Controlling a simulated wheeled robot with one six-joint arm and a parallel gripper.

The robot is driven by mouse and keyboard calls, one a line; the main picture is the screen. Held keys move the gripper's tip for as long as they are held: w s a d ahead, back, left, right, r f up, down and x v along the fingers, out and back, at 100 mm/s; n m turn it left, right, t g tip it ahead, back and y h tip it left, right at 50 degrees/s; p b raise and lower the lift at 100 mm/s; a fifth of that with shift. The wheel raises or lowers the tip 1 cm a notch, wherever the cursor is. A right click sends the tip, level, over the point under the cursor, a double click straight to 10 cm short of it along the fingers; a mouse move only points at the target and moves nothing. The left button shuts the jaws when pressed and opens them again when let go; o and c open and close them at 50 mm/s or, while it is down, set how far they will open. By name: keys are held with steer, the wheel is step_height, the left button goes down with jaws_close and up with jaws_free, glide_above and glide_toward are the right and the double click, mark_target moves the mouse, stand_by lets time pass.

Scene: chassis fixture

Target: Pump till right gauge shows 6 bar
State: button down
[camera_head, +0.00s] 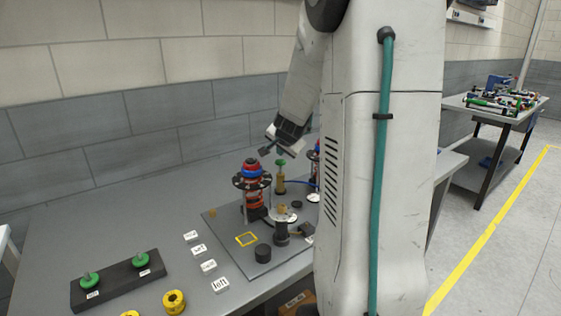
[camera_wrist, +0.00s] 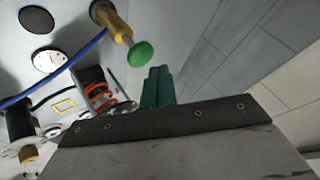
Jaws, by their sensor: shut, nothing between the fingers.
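The pump (camera_head: 280,186) is a small brass-coloured upright cylinder with a green knob (camera_head: 281,163), standing on the fixture plate. In the wrist view the green knob (camera_wrist: 139,54) shows just beyond the fingers, apart from them. A white round gauge (camera_head: 314,197) stands right of the pump, partly hidden behind my column. A white dial also shows in the wrist view (camera_wrist: 50,60); its reading is too small to make out. My gripper (camera_head: 266,150) is above and slightly left of the pump knob. Its teal fingers (camera_wrist: 157,85) are shut and empty.
A strut with a red spring (camera_head: 254,192) stands left of the pump, close to my gripper. A blue hose (camera_head: 297,183) runs right from the pump. A black block with two green knobs (camera_head: 118,281) and several white labels lie on the open table at left.

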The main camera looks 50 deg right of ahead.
mark_target(281, 162)
steer(key=shift+r, duration=2.5)
steer(key=s+a+f+n+g+y, duration=0.2)
steer(key=s+a+n, duration=0.15)
steer(key=a, duration=0.45)
steer(key=s+a+f+n+g+y, duration=0.25)
steer(key=s+a, duration=0.25)
steer(key=a, duration=0.4)
steer(key=s+a+r+n, duration=0.1)
steer(key=s+a+n, duration=0.4)
steer(key=s+a, duration=0.3)
steer(key=s+a+r+n+g+y, duration=0.1)
steer(key=s+a+r+n, duration=0.1)
steer(key=s+a+n, duration=0.3)
steer(key=s+a, duration=0.4)
steer(key=a, duration=0.4)
steer(key=shift+r+n, duration=0.3)
